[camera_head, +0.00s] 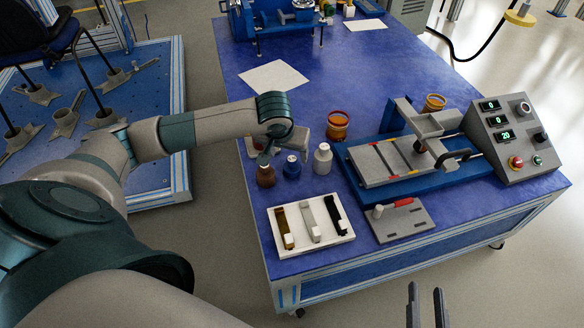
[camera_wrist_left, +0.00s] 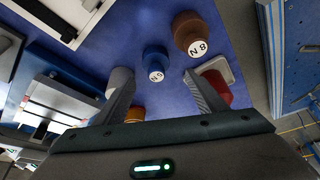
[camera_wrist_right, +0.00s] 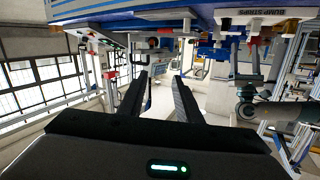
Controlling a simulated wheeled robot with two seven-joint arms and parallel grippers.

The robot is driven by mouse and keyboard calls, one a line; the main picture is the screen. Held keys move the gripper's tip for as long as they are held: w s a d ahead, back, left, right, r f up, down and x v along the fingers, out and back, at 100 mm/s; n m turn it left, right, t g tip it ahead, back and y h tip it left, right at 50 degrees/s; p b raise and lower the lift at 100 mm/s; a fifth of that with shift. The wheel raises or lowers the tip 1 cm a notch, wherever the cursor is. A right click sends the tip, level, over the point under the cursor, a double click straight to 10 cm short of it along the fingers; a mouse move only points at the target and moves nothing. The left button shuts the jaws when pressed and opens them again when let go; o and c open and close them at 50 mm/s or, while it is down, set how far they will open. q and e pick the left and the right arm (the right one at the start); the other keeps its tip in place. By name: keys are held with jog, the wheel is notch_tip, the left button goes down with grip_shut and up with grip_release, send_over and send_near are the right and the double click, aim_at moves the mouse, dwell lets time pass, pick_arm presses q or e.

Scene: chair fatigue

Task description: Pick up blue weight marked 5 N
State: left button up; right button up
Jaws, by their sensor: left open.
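The blue weight (camera_head: 292,167) stands upright on the blue table, between a brown weight (camera_head: 265,176) and a white weight (camera_head: 322,158). In the left wrist view the blue weight (camera_wrist_left: 155,62) shows its 5 N label, ahead of and between the fingertips. The brown weight (camera_wrist_left: 192,34) reads 8 N there; the white weight (camera_wrist_left: 120,78) is partly hidden by a finger. My left gripper (camera_head: 284,146) is open and empty, just behind and above the blue weight, apart from it. My right gripper (camera_head: 427,294) is open and empty at the bottom, in front of the table; it also shows in its wrist view (camera_wrist_right: 158,80).
A white tray (camera_head: 270,228) with three strips lies in front of the weights. A blue test rig (camera_head: 357,185) and a control box (camera_head: 510,140) stand to the right. An orange cup (camera_head: 338,125) stands behind the white weight. The table's back left is mostly clear around a paper sheet (camera_head: 273,77).

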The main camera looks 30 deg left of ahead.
aim_at(292, 159)
pick_arm(q)
jog(key=shift+f, duration=0.1)
jog(key=shift+w+d+f, duration=0.1)
jog(key=shift+w+f, duration=0.1)
jog(key=shift+f, duration=0.3)
jog(key=x, duration=0.3)
jog(key=shift+w+d+b, duration=0.1)
jog(key=shift+d+b, duration=0.1)
jog(key=shift+b, duration=0.1)
jog(key=shift+w+a+f, duration=0.1)
jog(key=shift+w+f, duration=0.1)
jog(key=shift+f, duration=0.25)
pick_arm(e)
jog(key=r, duration=0.1)
jog(key=r+t, duration=0.1)
jog(key=shift+s+a+r+t+y, duration=0.1)
jog(key=shift+a+r+t+y, duration=0.2)
jog(key=shift+r+t, duration=0.1)
pick_arm(q)
jog(key=shift+c, duration=0.6)
jog(key=c, duration=1.4)
jog(key=shift+r, duration=0.1)
jog(key=shift+c, duration=0.2)
